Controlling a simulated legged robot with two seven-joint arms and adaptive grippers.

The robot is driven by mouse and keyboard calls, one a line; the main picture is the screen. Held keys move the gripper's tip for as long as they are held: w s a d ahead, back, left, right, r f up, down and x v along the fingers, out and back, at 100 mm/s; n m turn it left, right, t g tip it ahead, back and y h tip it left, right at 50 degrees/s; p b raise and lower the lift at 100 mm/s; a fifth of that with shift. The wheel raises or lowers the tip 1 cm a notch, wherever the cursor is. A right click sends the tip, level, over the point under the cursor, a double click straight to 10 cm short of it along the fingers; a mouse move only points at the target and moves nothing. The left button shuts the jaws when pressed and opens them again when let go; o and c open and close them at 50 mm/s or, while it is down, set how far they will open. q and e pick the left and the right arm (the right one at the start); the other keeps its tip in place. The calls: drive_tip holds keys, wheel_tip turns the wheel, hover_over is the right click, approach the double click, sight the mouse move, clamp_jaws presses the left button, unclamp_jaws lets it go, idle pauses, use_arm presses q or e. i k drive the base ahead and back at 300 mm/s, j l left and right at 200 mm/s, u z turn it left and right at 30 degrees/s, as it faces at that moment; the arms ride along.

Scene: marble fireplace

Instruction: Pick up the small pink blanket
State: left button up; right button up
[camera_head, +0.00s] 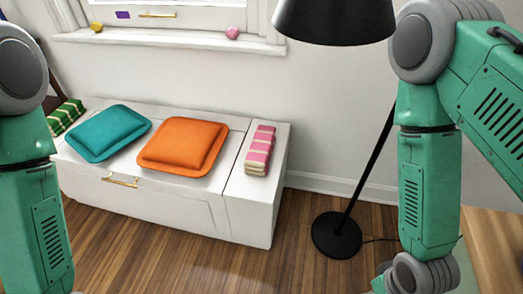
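The small pink blanket (260,150), folded with pink and cream stripes, lies on the right end of the white storage bench (253,207). It lies to the right of an orange cushion, with a narrow gap between them. My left arm shows at the left edge and my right arm at the right, but both grippers are outside the picture. Neither arm touches the blanket.
The orange cushion (183,146) and a teal cushion (108,133) lie on the bench, with a green striped folded cloth (65,115) at its left end. A black floor lamp (336,235) stands right of the bench. Wooden floor (170,255) is clear in front.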

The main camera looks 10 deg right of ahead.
sight(259, 156)
drive_tip(key=i+j+z, duration=0.2)
drive_tip(key=z, duration=0.25)
drive_tip(key=i+j+z, duration=0.1)
drive_tip(key=j+z, duration=0.35)
drive_tip(key=i+j+z, duration=0.1)
drive_tip(key=j+z, duration=0.7)
drive_tip(key=z, duration=0.15)
drive_tip(key=j+z, duration=0.45)
drive_tip(key=k+l, duration=0.05)
